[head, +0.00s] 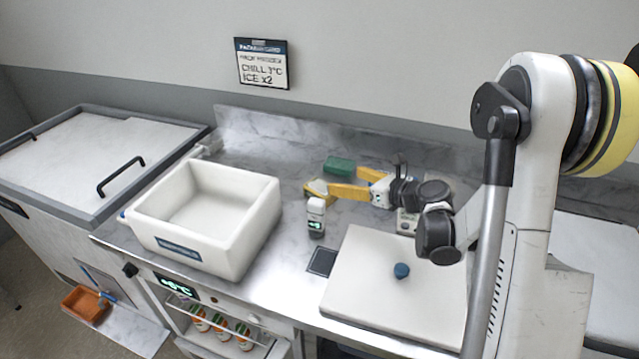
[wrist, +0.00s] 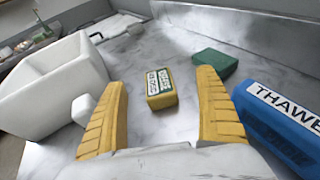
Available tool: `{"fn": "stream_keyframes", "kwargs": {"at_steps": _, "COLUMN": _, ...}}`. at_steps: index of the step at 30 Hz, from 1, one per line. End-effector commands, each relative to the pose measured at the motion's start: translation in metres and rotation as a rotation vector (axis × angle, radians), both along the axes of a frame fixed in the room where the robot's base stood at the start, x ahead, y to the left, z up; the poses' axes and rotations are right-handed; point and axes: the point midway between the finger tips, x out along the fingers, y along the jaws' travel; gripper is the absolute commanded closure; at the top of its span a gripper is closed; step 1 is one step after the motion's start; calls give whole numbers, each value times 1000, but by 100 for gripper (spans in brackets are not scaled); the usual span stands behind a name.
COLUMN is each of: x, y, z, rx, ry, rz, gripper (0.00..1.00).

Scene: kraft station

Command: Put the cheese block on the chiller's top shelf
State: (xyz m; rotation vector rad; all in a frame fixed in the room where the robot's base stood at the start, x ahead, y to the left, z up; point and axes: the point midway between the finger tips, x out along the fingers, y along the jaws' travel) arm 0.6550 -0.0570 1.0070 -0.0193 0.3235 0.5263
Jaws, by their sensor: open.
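The cheese block (wrist: 161,92) is a yellow block with a green-and-white label, lying on the steel counter. In the wrist view it lies ahead of and between the two yellow fingers, apart from both. In the head view its yellow end (head: 316,190) shows just left of the fingertips. My gripper (head: 346,180) is open and empty, low over the counter; its fingers also frame the wrist view (wrist: 162,80). The chiller (head: 178,287) is under the counter front, with a lit display.
A white open bin (head: 255,232) stands left of the cheese. A small white device (head: 316,215) stands near my fingers. A green block (head: 340,166) lies behind. A blue labelled block (wrist: 280,115) is close to the right finger. A white board (head: 375,300) lies at front right.

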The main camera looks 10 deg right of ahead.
Motion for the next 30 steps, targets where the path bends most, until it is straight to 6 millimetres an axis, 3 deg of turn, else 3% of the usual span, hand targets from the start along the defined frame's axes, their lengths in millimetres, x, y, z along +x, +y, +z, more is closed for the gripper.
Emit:
{"fn": "stream_keyframes", "kwargs": {"at_steps": 3, "x": -8, "y": -3, "z": -27, "rx": -78, "ry": 27, "rz": 57, "gripper": 17}}
{"fn": "stream_keyframes", "kwargs": {"at_steps": 6, "x": -7, "y": 0, "z": -37, "rx": -99, "ry": 34, "rz": 74, "gripper": 17}}
{"fn": "stream_keyframes", "kwargs": {"at_steps": 15, "x": 27, "y": 24, "z": -56, "rx": -99, "ry": 34, "rz": 75, "gripper": 17}}
{"fn": "stream_keyframes", "kwargs": {"at_steps": 30, "x": 65, "y": 57, "z": -84, "rx": -97, "ry": 34, "rz": 72, "gripper": 17}}
